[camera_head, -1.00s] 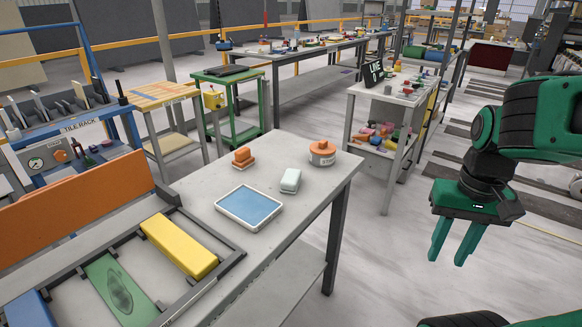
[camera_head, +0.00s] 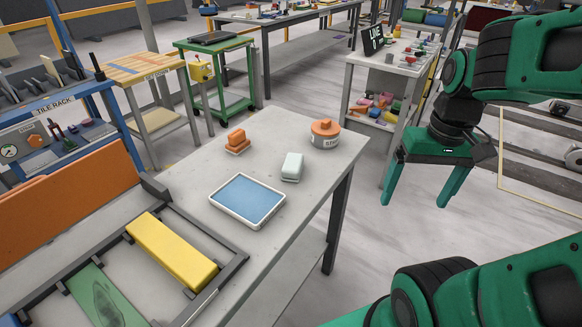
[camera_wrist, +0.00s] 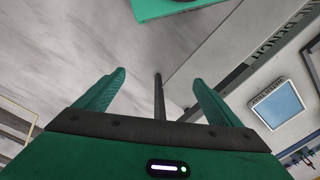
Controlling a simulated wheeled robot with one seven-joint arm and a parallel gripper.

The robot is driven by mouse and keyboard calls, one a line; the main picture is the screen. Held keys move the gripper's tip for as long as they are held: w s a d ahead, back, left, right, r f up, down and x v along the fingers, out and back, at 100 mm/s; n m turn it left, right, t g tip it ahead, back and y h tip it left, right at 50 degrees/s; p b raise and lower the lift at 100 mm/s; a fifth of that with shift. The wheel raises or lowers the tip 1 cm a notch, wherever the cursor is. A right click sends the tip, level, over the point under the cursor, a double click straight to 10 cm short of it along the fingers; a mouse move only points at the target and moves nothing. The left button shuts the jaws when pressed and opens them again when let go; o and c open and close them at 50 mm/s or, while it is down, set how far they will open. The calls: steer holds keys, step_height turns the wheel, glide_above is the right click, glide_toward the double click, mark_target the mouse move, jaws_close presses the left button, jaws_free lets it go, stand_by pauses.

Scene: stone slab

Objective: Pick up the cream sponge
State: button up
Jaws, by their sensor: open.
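A pale off-white block with a faint mint tint (camera_head: 292,166) lies on the grey worktable (camera_head: 215,215), near its right edge; it is the nearest match to a cream sponge, but I cannot tell for sure. My gripper (camera_head: 413,204) is open and empty. In the head view it hangs to the right of the worktable, over the floor and apart from the block. The wrist view shows the two green fingers spread (camera_wrist: 158,76) with nothing between them. The pale block is not clearly visible there.
Around the block are a blue-topped white tray (camera_head: 247,200), an orange block stack (camera_head: 237,141) and an orange-lidded round tub (camera_head: 325,133). A yellow bar (camera_head: 172,250) lies in a dark frame. A cart (camera_head: 350,95) stands behind my gripper. Floor beside the table is clear.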

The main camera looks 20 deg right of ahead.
steer(key=w+a+r+n+t+y, duration=0.1)
steer(key=w+a+n, duration=0.1)
steer(key=w+n, duration=0.35)
steer(key=w+a+n+y, duration=0.1)
steer(key=w+a+n, duration=0.15)
steer(key=w, duration=0.65)
steer(key=n+t+y, duration=0.1)
steer(key=n+y, duration=0.1)
steer(key=n, duration=0.6)
glide_toward(293, 161)
steer(key=x, duration=0.4)
steer(key=shift+a+f, duration=0.2)
steer(key=shift+a, duration=0.15)
steer(key=shift+d+x, duration=0.1)
steer(key=shift+x, duration=1.3)
steer(key=shift+d+x, duration=0.15)
steer(key=shift+x, duration=1.3)
steer(key=c, duration=1.2)
